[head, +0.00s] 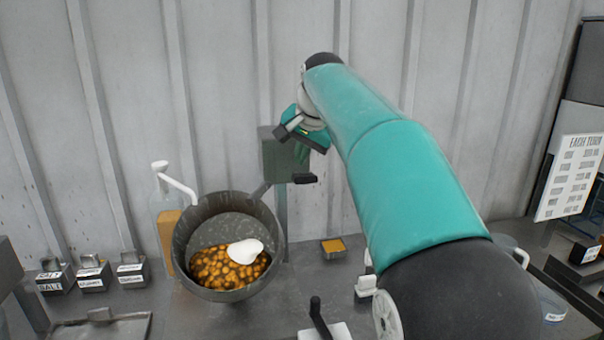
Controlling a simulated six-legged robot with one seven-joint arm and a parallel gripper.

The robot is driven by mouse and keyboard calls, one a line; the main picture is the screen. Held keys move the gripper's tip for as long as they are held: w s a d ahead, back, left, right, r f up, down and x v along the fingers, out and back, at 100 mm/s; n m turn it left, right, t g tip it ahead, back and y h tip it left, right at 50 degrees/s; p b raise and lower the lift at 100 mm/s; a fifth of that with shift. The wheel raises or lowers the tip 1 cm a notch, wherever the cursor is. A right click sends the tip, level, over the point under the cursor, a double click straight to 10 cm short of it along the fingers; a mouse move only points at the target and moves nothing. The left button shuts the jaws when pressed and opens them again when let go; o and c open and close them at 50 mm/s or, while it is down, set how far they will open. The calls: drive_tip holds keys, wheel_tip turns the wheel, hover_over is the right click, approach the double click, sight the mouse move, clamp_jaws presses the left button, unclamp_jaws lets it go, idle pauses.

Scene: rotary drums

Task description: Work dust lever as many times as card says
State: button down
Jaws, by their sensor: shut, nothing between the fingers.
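My gripper (302,150) is at the end of my teal arm, high in front of the wall. It is shut and empty, and my wrist partly hides it. It overlaps a grey-green box on a post (270,150) behind it; I cannot tell whether they touch. A dark handle (303,178) shows just below the gripper at the box's lower right; I cannot tell if it is the dust lever. A white card (570,180) headed "EACH TURN" hangs at the right; its lines are too small to read.
A tilted metal drum (183,232) holds orange-brown pieces and a white lump. Labelled boxes (93,275) line the left. A small orange-filled tray (333,248) and a black upright handle (318,315) are nearer the middle.

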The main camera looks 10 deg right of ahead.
drive_tip(key=shift+w+r, duration=0.3)
drive_tip(key=shift+r, duration=0.5)
drive_tip(key=r, duration=0.3)
drive_tip(key=shift+w+r, duration=0.1)
drive_tip(key=shift+w, duration=0.25)
drive_tip(key=shift+s+d, duration=0.15)
drive_tip(key=shift+s, duration=0.4)
drive_tip(key=s+f+n, duration=0.4)
drive_tip(key=s+f, duration=0.9)
drive_tip(key=s, duration=0.4)
drive_tip(key=s+f+n, duration=0.4)
drive_tip(key=s+f, duration=0.9)
drive_tip(key=s, duration=0.5)
drive_tip(key=shift+g+h, duration=0.4)
